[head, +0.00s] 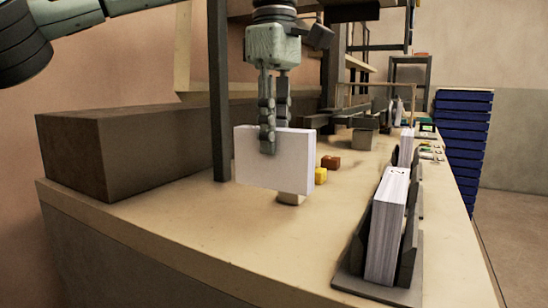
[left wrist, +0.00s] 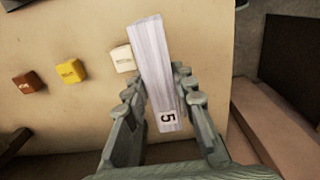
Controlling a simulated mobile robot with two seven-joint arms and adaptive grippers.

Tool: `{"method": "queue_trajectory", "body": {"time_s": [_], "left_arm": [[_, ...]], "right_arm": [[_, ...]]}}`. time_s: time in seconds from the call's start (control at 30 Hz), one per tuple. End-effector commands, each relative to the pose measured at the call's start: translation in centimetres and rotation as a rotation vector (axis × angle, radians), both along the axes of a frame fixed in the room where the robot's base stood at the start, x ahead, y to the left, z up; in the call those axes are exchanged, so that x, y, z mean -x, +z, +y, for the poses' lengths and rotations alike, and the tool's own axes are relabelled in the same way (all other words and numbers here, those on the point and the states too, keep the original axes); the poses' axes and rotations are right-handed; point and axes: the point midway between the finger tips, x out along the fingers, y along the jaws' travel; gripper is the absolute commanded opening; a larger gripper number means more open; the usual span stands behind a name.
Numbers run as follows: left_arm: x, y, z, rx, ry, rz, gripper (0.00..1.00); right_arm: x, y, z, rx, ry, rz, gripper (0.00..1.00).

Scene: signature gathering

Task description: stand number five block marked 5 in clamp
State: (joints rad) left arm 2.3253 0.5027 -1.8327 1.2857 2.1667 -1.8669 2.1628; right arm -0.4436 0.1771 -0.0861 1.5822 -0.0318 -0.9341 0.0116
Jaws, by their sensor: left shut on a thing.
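My left gripper (head: 271,110) is shut on a white paper block (head: 272,160), held above the table. In the left wrist view the block (left wrist: 155,65) stands between the fingers of my left gripper (left wrist: 162,95), and its end edge carries a black 5. A dark clamp (head: 408,245) at the front right holds another white block (head: 386,225) upright, with a small dark mark on top that I cannot read. Farther back, another white block (head: 406,147) stands upright beside a dark clamp (head: 420,195), partly hidden. My right gripper is not in view.
On the table (head: 190,220) lie a cream piece (head: 291,199), a yellow cube (head: 320,176) and a brown-red cube (head: 331,162), close to the held block. A large brown box (head: 130,150) and a dark post (head: 219,100) stand at the left. The front middle of the table is clear.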

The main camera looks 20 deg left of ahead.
Motion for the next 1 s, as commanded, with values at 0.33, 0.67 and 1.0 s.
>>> {"method": "queue_trajectory", "body": {"time_s": [0.33, 0.67, 1.0], "left_arm": [[-0.8, -3.3, 0.6, -0.002, -0.002, 0.001, 0.00], [-0.9, -4.6, 0.6, 0.000, -0.001, -0.001, 0.00], [-0.8, -4.9, 0.6, 0.000, -0.001, 0.000, 0.45]], "right_arm": [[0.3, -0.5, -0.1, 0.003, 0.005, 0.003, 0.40], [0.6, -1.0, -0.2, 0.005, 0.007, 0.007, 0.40], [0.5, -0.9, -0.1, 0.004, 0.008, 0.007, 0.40]]}}
